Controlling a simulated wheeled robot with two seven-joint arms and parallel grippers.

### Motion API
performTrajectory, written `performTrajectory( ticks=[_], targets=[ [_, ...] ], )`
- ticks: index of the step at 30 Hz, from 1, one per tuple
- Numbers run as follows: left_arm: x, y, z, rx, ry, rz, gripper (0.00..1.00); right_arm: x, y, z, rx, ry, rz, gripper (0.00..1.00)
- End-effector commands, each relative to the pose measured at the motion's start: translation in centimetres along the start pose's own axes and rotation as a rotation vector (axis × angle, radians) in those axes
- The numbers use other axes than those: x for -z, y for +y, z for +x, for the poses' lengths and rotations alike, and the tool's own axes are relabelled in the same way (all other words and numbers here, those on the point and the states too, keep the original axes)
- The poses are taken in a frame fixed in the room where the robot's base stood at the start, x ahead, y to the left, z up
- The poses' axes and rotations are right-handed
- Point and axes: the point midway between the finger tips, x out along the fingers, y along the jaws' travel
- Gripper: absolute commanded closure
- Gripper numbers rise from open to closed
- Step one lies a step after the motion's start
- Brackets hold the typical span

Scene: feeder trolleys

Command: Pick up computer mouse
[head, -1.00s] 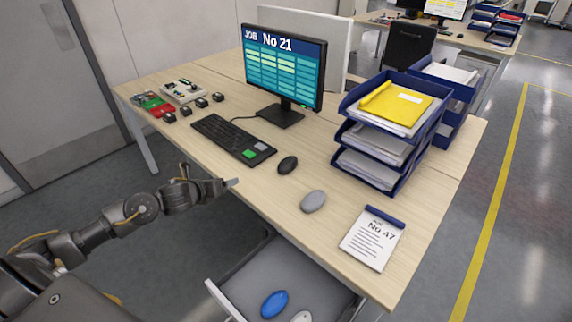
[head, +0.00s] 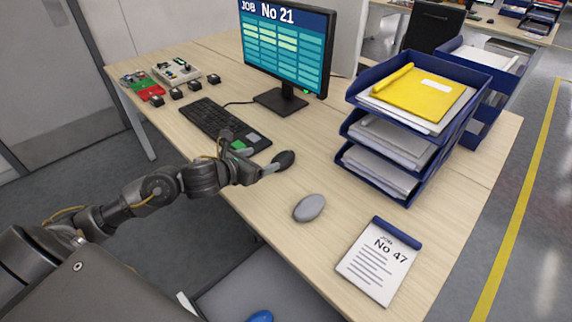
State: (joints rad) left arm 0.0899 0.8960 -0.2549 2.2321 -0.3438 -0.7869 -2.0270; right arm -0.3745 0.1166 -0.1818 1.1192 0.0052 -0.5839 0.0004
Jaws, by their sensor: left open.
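A grey computer mouse (head: 309,208) lies nearer the desk's front edge. A blue mouse-shaped object (head: 260,316) shows partly in the open drawer (head: 238,290) below. My right gripper is not in view.
The keyboard (head: 210,120) and monitor (head: 285,50) stand behind the gripper. Blue paper trays (head: 415,100) rise to the right. A notepad (head: 380,262) lies front right. Small dark blocks and a control box (head: 176,72) sit at far left.

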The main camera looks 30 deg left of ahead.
Motion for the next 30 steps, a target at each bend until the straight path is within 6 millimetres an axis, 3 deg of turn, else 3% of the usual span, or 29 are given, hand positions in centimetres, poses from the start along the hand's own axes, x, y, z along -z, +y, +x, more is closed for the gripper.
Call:
performTrajectory(
  ticks=[3, 9, 14, 24, 30],
  targets=[
    [1.5, 0.0, 0.6, 0.000, 0.000, 0.000, 0.21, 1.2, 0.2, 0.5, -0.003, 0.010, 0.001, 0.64],
    [2.1, 0.0, 0.9, 0.000, -0.001, 0.000, 0.21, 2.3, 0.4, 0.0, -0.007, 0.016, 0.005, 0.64],
    [2.0, 0.0, 1.6, 0.001, -0.002, -0.002, 0.21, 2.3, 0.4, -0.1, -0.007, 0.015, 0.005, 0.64],
    [2.0, -0.2, 6.2, 0.003, -0.001, -0.002, 0.21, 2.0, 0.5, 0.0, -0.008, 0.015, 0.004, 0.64],
    [2.0, -0.2, 6.7, 0.003, 0.000, 0.000, 0.21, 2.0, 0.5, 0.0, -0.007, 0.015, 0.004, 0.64]
  ],
)
